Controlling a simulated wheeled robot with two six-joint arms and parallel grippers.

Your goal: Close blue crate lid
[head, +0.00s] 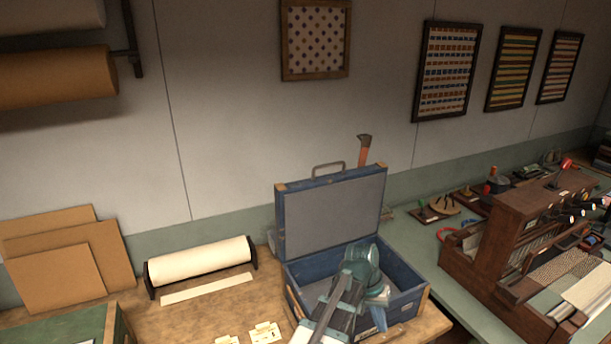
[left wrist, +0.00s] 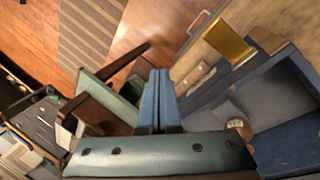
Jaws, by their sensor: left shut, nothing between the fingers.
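The blue crate (head: 408,304) stands on the wooden bench with its lid (head: 333,217) open and standing upright at the back. The lid has a grey inner panel and a metal handle on its top edge. My left gripper (head: 380,318) is shut and empty, over the front part of the crate and well in front of the lid. My left arm hides part of the crate's inside. In the left wrist view the shut fingers (left wrist: 158,98) point past the crate (left wrist: 285,145), whose blue wall and grey inside show at the right. My right gripper is not in view.
A white paper roll (head: 200,266) on a stand and a green tray (head: 65,331) are to the left. A wooden loom (head: 490,250) stands on the green table to the right. A hammer-like tool (head: 363,150) shows behind the lid. Cream cards (head: 264,333) lie near the crate.

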